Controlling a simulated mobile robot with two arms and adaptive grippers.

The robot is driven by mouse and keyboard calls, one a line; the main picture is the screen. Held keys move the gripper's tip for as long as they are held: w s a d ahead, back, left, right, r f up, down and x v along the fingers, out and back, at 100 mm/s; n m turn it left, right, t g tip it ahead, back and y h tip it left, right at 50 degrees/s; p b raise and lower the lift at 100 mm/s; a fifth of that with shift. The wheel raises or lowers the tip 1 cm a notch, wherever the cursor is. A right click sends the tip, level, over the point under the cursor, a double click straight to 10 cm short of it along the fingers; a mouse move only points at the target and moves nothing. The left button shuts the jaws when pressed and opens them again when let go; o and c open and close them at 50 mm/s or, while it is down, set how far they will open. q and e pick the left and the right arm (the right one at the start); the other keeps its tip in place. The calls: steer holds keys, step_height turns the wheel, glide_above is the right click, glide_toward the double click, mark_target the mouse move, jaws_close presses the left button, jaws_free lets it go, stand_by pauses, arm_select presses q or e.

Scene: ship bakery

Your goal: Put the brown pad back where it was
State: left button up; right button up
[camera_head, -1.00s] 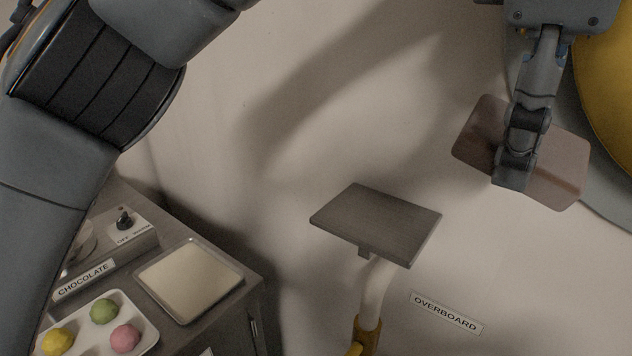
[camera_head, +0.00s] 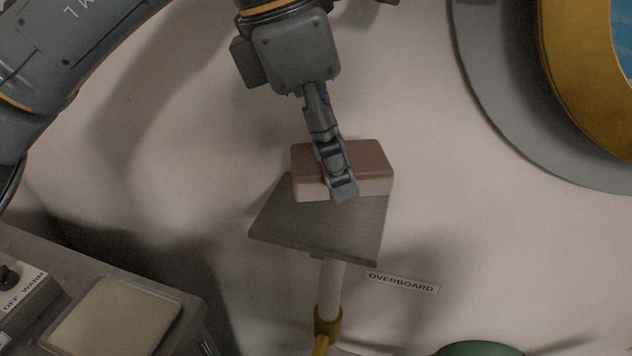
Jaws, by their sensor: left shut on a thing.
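The brown pad (camera_head: 367,158) is a block with rounded corners, brown on top and paler along its front side. My left gripper (camera_head: 341,190) is shut on it, with a finger across its front. The pad is over the back part of a grey-brown square plate (camera_head: 310,229), which stands on a pale post (camera_head: 332,285). I cannot tell whether the pad touches the plate or hangs just above it. My right gripper is not in view.
A label reading OVERBOARD (camera_head: 401,283) is on the wall to the right of the post. A counter with a pale square tray (camera_head: 117,320) stands at lower left. A round porthole with a brass ring (camera_head: 572,70) is at upper right. A green thing (camera_head: 480,349) shows at the bottom edge.

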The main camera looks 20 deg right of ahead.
arm_select(q)
glide_above(327, 213)
steer(key=a, duration=0.1)
step_height(327, 213, down, 4)
steer(key=shift+s+f, duration=0.15)
steer(key=shift+f, duration=0.1)
steer(key=shift+w+f, duration=0.15)
steer(key=shift+f, duration=0.8)
steer(key=shift+w+f, duration=0.1)
steer(key=shift+f, duration=0.8)
steer(key=shift+f, duration=0.1)
steer(key=o, duration=1)
steer(key=shift+r+p, duration=0.25)
steer(key=shift+p, duration=0.15)
steer(key=v, duration=1.1)
steer(key=shift+a+r, duration=0.2)
steer(key=shift+r, duration=0.15)
